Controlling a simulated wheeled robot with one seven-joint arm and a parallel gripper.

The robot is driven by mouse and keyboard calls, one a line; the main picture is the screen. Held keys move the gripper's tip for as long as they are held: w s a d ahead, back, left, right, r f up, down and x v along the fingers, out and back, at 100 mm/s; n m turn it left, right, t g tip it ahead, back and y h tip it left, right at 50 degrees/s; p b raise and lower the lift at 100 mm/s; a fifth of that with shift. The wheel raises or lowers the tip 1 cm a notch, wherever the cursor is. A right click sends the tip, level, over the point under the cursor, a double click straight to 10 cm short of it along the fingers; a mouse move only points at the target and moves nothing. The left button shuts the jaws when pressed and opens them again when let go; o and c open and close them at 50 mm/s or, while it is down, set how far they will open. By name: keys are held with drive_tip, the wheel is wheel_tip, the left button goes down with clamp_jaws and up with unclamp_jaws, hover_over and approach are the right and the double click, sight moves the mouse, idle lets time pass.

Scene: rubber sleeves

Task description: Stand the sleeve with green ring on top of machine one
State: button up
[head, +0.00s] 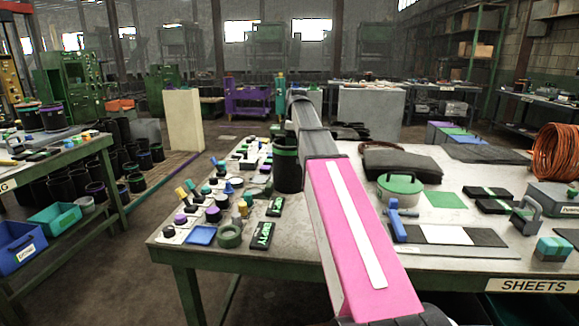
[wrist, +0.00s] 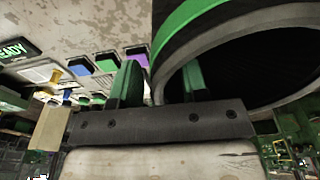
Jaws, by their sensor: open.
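A black sleeve with a green ring (head: 287,172) stands upright on the table, at the end of my arm. In the wrist view the green-ringed sleeve (wrist: 215,22) fills the upper right, with its dark round opening toward the camera. My gripper (wrist: 158,85) is open at its rim. One finger shows outside the rim and the other shows against the dark opening; I cannot tell whether they touch the wall. My arm hides the gripper in the head view. Green machines (head: 65,75) and a purple machine (head: 248,97) stand behind; no label says which is machine one.
A black bag (head: 400,163) and a green-lidded pot (head: 399,186) lie right. Many black sleeves crowd the floor at left. A pale panel (head: 184,120) stands in the aisle.

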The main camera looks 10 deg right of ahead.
drive_tip(key=shift+f, duration=0.15)
drive_tip(key=shift+c, duration=0.3)
clamp_jaws()
drive_tip(key=shift+w, duration=0.1)
idle(1.0)
